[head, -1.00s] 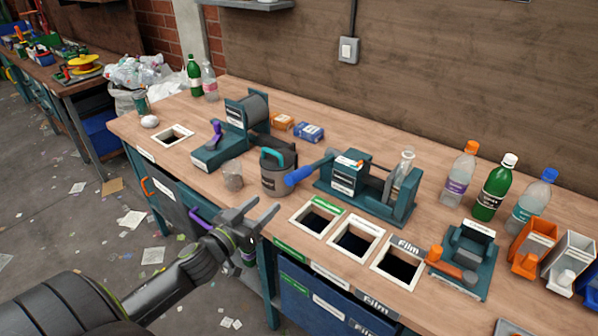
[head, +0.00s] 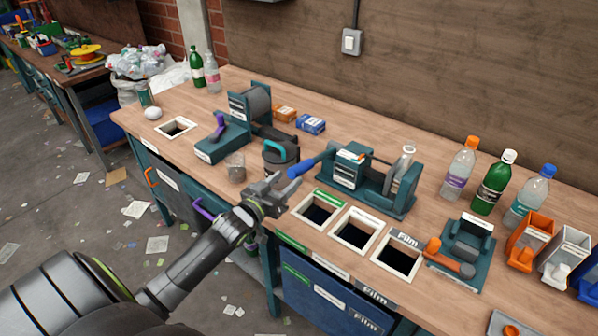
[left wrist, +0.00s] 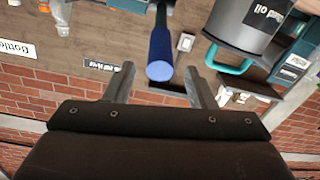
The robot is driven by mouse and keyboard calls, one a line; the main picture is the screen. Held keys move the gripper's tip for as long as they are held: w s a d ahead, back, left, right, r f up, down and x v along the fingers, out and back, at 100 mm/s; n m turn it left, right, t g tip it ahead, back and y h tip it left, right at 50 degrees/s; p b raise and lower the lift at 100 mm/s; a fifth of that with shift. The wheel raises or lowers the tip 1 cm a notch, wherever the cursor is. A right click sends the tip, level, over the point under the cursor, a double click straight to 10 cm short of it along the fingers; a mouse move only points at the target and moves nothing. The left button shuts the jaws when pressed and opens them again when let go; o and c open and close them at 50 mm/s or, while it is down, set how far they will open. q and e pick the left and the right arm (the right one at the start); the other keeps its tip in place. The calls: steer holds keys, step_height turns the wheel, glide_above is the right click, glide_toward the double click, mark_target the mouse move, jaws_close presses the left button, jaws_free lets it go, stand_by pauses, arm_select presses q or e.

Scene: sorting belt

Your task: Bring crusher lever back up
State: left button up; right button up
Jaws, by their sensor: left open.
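The crusher (head: 348,172) is a teal machine on the bench with a clear bottle (head: 402,165) standing in it. Its lever has a blue handle (head: 301,168), which sticks out to the left, lying low and near level. My left gripper (head: 284,184) is open just in front of and below the handle's end, in the head view. In the left wrist view the blue handle (left wrist: 160,55) shows ahead, between the two spread fingers; I cannot tell if they touch it. My right gripper is not in view.
An oil can (head: 280,160) with a teal handle stands just left of the lever and shows large in the left wrist view (left wrist: 245,22). Square bench openings (head: 319,211) lie in front of the crusher. Several bottles (head: 496,182) stand at the right.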

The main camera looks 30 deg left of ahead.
mark_target(299, 169)
arm_select(q)
steer(key=w+b, duration=0.1)
steer(key=w, duration=0.5)
steer(key=shift+w+d, duration=0.1)
steer(key=shift+w, duration=0.25)
jaws_close()
